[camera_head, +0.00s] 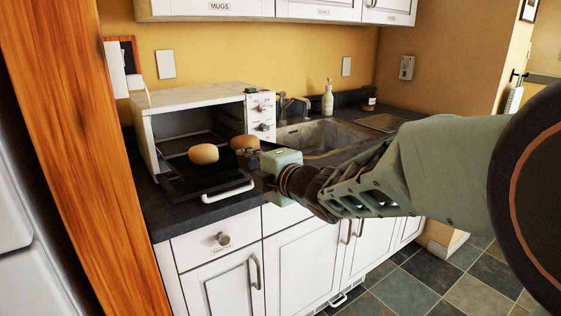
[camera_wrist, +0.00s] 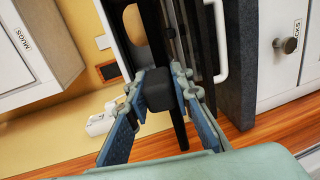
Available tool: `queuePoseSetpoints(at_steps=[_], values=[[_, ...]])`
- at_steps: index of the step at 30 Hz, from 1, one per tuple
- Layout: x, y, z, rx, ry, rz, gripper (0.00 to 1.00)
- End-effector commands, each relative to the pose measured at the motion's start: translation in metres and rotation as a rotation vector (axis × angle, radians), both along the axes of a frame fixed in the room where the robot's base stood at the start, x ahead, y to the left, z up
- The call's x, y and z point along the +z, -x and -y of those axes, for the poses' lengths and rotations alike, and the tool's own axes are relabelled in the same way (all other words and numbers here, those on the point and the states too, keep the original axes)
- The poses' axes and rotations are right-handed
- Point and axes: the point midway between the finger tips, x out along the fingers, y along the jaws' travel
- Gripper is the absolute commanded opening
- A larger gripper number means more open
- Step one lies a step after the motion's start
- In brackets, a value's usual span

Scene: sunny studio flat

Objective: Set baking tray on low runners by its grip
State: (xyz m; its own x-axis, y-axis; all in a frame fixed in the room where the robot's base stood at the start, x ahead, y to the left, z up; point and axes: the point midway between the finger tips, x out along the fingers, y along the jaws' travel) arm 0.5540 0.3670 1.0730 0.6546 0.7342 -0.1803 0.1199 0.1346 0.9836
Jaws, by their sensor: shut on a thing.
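The dark baking tray (camera_head: 226,158) is level or nearly so at the mouth of the small white oven (camera_head: 190,98), and carries a round bun (camera_head: 204,153) and a second bun (camera_head: 245,143). My gripper (camera_head: 262,167) is shut on the tray's grip at its right side. In the wrist view, my gripper's blue fingers (camera_wrist: 157,90) close on the black block-shaped grip (camera_wrist: 160,93), and a bun (camera_wrist: 134,24) shows behind it. The oven door (camera_head: 190,185) hangs open below the tray. Whether the tray touches any runner cannot be seen.
The door's white handle (camera_head: 228,191) juts out just below the tray. A sink (camera_head: 315,138) and a soap bottle (camera_head: 328,98) are to the right of the oven. A wooden panel (camera_head: 85,150) stands close at the left. Wall cupboards (camera_head: 270,8) hang above.

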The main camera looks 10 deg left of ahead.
Motion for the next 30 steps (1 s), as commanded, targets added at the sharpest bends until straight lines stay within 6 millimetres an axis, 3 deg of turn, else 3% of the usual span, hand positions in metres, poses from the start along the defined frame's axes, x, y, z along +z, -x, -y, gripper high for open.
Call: queuePoseSetpoints(at_steps=[15,30], values=[[-0.002,0.001,0.001,0.000,-0.029,0.027,0.00],[0.000,-0.022,-0.025,0.000,-0.028,0.027,0.00]])
